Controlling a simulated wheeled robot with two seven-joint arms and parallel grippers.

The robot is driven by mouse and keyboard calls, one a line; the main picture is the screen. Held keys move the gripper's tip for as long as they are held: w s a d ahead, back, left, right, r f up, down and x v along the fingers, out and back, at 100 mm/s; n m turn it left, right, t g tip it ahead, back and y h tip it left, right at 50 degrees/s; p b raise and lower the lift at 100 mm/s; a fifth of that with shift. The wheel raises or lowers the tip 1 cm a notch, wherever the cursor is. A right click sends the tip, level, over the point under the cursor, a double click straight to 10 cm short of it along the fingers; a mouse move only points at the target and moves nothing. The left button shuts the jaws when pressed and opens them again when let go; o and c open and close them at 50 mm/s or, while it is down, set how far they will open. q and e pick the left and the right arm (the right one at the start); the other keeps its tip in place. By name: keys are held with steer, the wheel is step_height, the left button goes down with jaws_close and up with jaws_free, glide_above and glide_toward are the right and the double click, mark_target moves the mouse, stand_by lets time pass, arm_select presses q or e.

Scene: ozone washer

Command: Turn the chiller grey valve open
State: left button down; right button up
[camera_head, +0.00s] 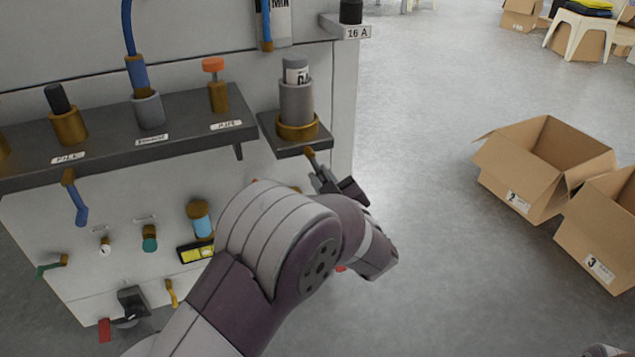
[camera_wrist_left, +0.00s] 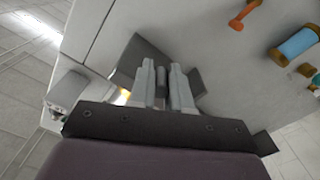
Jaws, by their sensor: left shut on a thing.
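My left gripper (camera_head: 322,177) is just below the small dark shelf at the panel's right edge, beside a brass stub (camera_head: 310,154) under that shelf. In the left wrist view, its two fingers (camera_wrist_left: 162,72) are shut on a narrow dark grey piece (camera_wrist_left: 161,84), which seems to be the handle of the chiller grey valve. The rest of the valve is mostly hidden by the fingers and my forearm.
A grey cylinder (camera_head: 296,101) in a brass collar stands on the small shelf. A longer shelf (camera_head: 193,139) holds several fittings. Other valves, including a blue-handled one (camera_head: 80,204), sit lower on the panel. Open cardboard boxes (camera_head: 523,185) stand on the floor at right.

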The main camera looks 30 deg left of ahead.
mark_target(333, 144)
arm_select(q)
steer(key=shift+w+d+r+n+b, duration=0.45)
steer(key=shift+r+n+b, duration=0.5)
steer(key=shift+n, duration=1.4)
steer(key=shift+w+d+r+n+b, duration=0.4)
steer(key=shift+r+n+b, duration=0.5)
steer(key=shift+n, duration=1.5)
steer(key=shift+w+d+r+n+b, duration=0.5)
steer(key=shift+n+b, duration=0.7)
steer(key=shift+n, duration=1.15)
steer(key=shift+a+r, duration=0.15)
steer(key=shift+r, duration=0.05)
steer(key=c, duration=1.1)
jaws_free()
steer(key=shift+r, duration=0.1)
